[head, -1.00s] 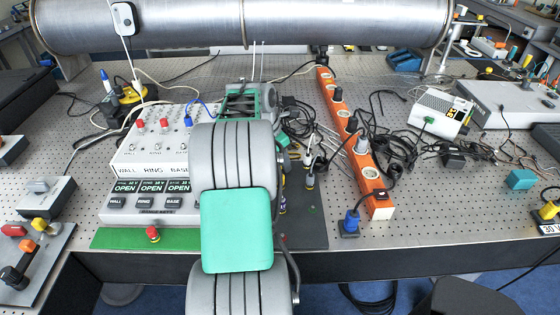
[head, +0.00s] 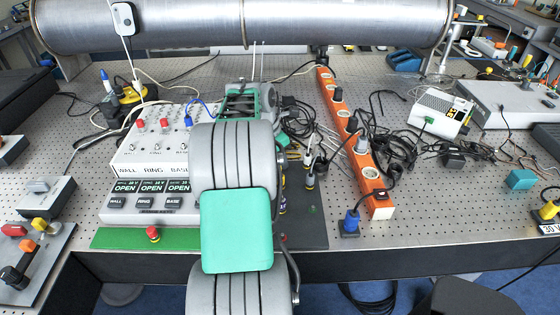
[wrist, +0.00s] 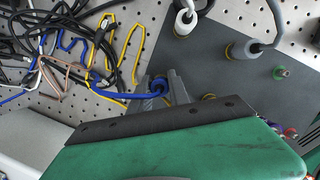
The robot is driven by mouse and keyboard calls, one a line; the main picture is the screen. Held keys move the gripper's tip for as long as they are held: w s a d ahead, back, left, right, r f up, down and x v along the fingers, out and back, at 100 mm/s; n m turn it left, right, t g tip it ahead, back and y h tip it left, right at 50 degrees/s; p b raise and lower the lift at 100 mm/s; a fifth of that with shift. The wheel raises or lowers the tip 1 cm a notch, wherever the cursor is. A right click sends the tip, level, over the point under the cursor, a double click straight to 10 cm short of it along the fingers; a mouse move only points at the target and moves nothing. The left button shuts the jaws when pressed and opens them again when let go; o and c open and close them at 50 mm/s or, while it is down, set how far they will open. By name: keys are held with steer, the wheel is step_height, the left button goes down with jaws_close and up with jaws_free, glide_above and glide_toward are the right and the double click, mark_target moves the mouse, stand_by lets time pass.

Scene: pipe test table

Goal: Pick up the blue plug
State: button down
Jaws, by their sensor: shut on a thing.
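In the wrist view, a blue plug (wrist: 158,87) with a blue cord (wrist: 118,94) running off to the left sits between the fingertips of my gripper (wrist: 165,88). My gripper is shut on this plug. The fingers point away from the camera, and the dark bar and green housing in front hide their lower part. In the head view my arm hides the fingertips and the held plug.
A grey mat (wrist: 215,65) lies under the gripper, with white-grey plugs (wrist: 186,18) and a grey plug (wrist: 245,48) close by. Tangled cables (wrist: 75,40) lie to the left. In the head view, a white control box (head: 150,150) stands left of my arm.

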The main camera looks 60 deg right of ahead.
steer(key=shift+r, duration=0.15)
steer(key=shift+r, duration=0.3)
steer(key=r, duration=0.3)
steer(key=shift+s+a+r, duration=0.1)
steer(key=shift+s+a, duration=0.05)
steer(key=shift+a, duration=0.05)
steer(key=s+a+r, duration=0.8)
steer(key=a+r, duration=0.1)
steer(key=a, duration=0.2)
steer(key=c, duration=1.8)
jaws_free()
steer(key=shift+d, duration=0.1)
jaws_close()
